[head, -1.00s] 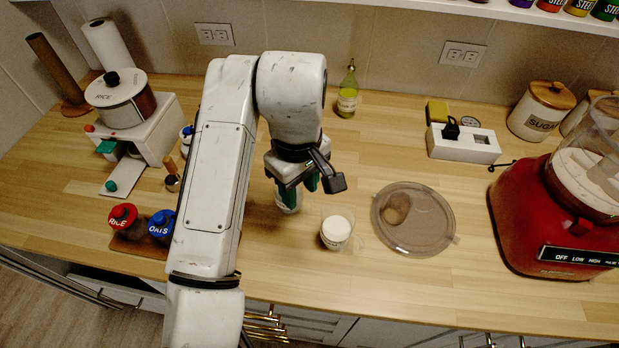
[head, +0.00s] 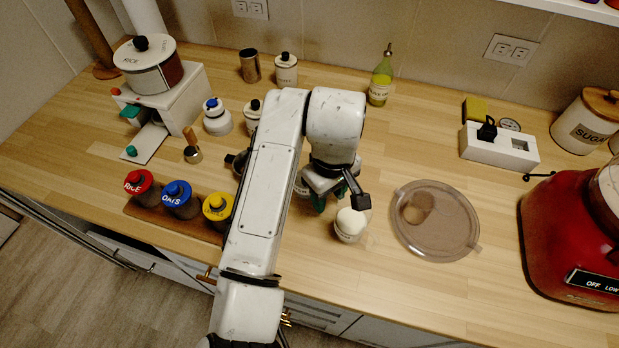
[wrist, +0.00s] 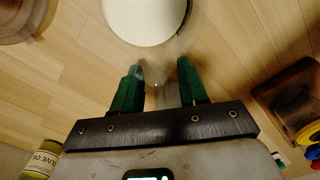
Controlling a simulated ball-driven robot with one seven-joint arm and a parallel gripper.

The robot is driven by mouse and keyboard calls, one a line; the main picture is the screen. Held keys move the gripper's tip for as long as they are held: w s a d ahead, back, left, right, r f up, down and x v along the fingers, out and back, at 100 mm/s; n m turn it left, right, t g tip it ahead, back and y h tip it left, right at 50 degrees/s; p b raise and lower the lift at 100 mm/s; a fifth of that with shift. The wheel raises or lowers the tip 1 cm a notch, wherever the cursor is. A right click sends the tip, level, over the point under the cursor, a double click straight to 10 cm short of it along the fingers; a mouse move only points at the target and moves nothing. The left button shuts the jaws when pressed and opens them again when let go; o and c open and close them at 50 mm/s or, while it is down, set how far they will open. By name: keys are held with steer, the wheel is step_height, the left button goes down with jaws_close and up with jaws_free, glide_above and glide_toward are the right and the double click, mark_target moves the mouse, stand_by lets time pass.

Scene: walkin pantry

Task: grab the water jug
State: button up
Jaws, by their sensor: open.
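My gripper (head: 335,198) is open and hangs low over the counter, right of the middle of the head view. In the wrist view its green fingers (wrist: 160,92) are apart. A clear vessel with a round white top or white contents (head: 349,226) stands just to the right and in front of the fingers. It also shows beyond the fingertips in the wrist view (wrist: 145,18). Something pale and see-through (wrist: 168,93) shows between the fingers; I cannot tell whether it is the water jug. In the head view my arm and gripper hide that spot.
An oil bottle (head: 380,85) stands behind. Rice, oats and yellow-lidded jars (head: 178,200) stand left of my arm.

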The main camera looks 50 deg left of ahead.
steer(key=shift+f, duration=0.6)
jaws_close()
